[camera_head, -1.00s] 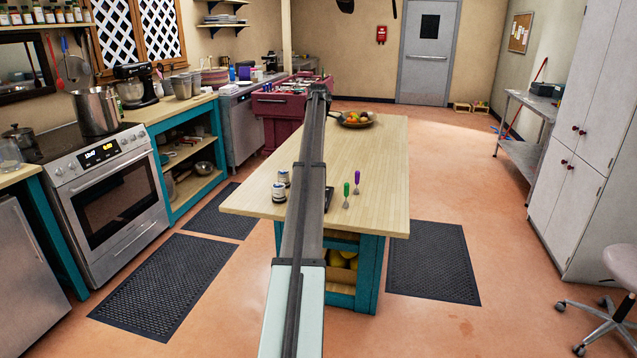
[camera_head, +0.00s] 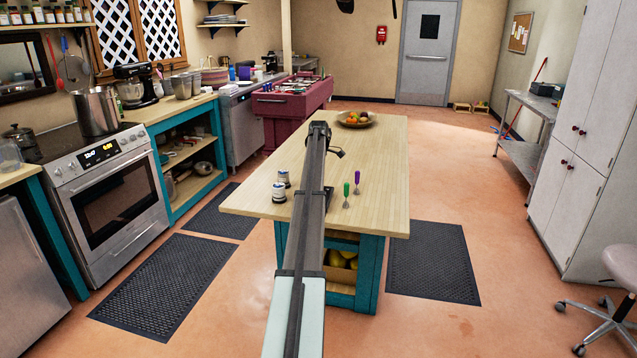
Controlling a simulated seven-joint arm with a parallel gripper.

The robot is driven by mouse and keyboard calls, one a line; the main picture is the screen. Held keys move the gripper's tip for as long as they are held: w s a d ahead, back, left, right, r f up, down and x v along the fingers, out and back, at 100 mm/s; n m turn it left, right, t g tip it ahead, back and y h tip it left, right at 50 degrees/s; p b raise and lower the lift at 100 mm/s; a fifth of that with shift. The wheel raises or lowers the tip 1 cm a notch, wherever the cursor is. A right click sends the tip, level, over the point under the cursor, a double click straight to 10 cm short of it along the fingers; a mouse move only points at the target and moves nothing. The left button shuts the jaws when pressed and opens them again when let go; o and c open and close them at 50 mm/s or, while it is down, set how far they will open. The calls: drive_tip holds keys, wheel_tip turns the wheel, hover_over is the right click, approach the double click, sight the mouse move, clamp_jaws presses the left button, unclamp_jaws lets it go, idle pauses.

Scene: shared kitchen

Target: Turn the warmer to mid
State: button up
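The stove (camera_head: 112,187) stands against the left wall, with a steel front, a dark oven window and a lit display on its slanted control panel (camera_head: 100,152). Small round knobs sit beside the display. They are too small to read, and I cannot tell which one is the warmer or how it is set. My arm reaches forward over the wooden island, well to the right of the stove. A small dark part at its far end, apparently my gripper (camera_head: 338,153), shows just above the island top. Its fingers are too small to tell open from shut.
A tall steel pot (camera_head: 96,111) stands on the stovetop. The wooden island (camera_head: 375,185) holds a fruit bowl (camera_head: 355,119), two small jars and two upright utensils with green and purple handles. Dark mats lie on the floor between stove and island.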

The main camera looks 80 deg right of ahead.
drive_tip(key=shift+f, duration=0.25)
drive_tip(key=shift+c, duration=0.2)
drive_tip(key=c, duration=1)
